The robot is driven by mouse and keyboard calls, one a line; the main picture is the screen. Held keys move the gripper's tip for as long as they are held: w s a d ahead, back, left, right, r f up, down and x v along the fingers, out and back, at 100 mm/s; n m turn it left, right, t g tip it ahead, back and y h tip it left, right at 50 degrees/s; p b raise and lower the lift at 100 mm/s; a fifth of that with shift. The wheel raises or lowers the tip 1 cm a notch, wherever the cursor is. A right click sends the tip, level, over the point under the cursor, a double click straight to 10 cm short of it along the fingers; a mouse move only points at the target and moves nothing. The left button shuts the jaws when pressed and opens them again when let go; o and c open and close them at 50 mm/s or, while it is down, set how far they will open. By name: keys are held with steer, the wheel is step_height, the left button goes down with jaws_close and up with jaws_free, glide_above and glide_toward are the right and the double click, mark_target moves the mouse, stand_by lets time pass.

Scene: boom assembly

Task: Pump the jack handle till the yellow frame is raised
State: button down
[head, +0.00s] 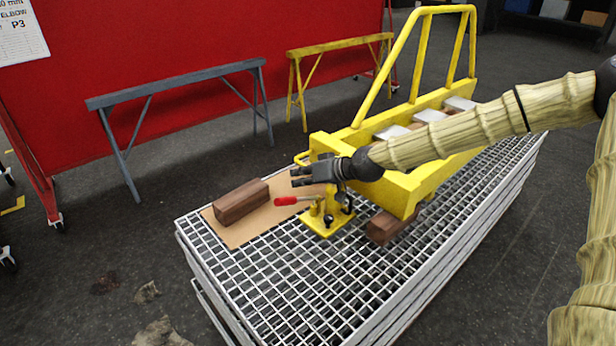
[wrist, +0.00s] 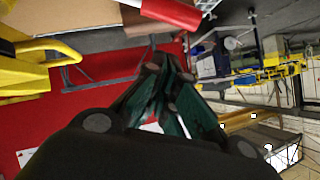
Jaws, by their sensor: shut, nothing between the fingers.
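The yellow frame (head: 432,172) lies along the metal grate table; its near end sits over a dark wood block (head: 388,226). I cannot tell whether the frame touches the block. The yellow jack (head: 324,219) stands at the frame's near corner. Its red-gripped handle (head: 291,200) sticks out to the left, roughly level. My gripper (head: 297,176) is shut and empty, pointing left, just above the handle in the head view and apart from it. In the wrist view the shut fingertips (wrist: 165,62) show below the red handle grip (wrist: 172,13). My arm hides part of the frame.
Another wood block (head: 240,202) lies on a cardboard sheet (head: 226,230) at the table's left end. Bare grating (head: 290,285) is free in front. A grey sawhorse (head: 180,82) and a yellow sawhorse (head: 340,48) stand behind, before a red wall.

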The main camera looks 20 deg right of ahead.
mark_target(298, 199)
steer(key=shift+a+f, duration=0.5)
steer(key=shift+f, duration=0.4)
steer(key=shift+a+f, duration=0.45)
steer(key=shift+f, duration=0.45)
steer(key=shift+a+f, duration=0.1)
